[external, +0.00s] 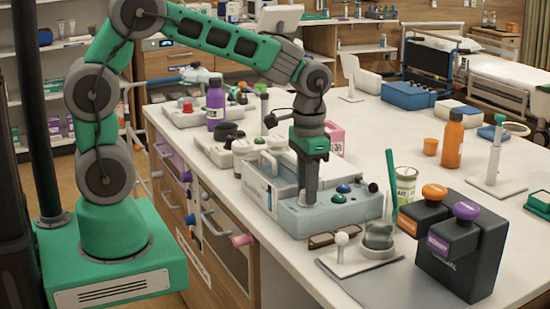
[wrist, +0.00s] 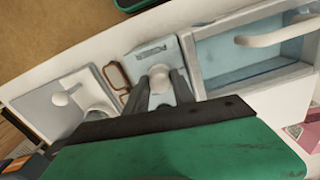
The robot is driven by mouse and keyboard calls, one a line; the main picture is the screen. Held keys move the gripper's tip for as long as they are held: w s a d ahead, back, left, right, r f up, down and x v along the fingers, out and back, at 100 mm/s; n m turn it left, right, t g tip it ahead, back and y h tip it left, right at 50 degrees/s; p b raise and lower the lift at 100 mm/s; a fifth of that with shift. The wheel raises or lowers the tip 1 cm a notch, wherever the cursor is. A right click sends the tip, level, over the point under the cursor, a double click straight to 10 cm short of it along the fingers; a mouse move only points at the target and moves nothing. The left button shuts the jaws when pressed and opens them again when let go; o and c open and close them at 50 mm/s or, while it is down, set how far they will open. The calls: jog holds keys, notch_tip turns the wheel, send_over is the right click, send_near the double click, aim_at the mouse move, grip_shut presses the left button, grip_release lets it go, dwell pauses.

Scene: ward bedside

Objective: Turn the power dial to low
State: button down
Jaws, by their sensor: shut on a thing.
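My gripper (external: 308,198) points straight down onto the left part of this box. In the wrist view, my two fingers (wrist: 160,92) close around a pale round knob (wrist: 158,73), which appears to be the power dial. A small label (wrist: 151,50) shows just beyond it, too small to read. The dial's setting cannot be read, and my fingers partly hide the knob.
A brown-rimmed object (external: 321,240) and a white stand with a ball top (external: 342,240) sit close in front of the box. Black dispensers (external: 463,255) stand to the right. A tray with a handle (external: 262,188) adjoins on the left.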

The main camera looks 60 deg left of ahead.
jog(key=shift+r+m, duration=0.1)
jog(key=shift+m, duration=0.5)
jog(key=c, duration=1.1)
grip_release()
jog(key=shift+o, duration=0.2)
notch_tip(320, 180, up, 8)
jog(key=shift+f+b, duration=0.15)
jog(key=shift+b, duration=0.3)
jog(key=s+a+f+n+t, duration=0.1)
jog(key=s+a, duration=0.1)
jog(key=s, duration=0.4)
jog(key=s+a+f+n+t, duration=0.1)
jog(key=s+a+t, duration=0.1)
jog(key=s, duration=0.5)
jog(key=shift+a+n+t, duration=0.3)
jog(key=shift+a+n, duration=0.1)
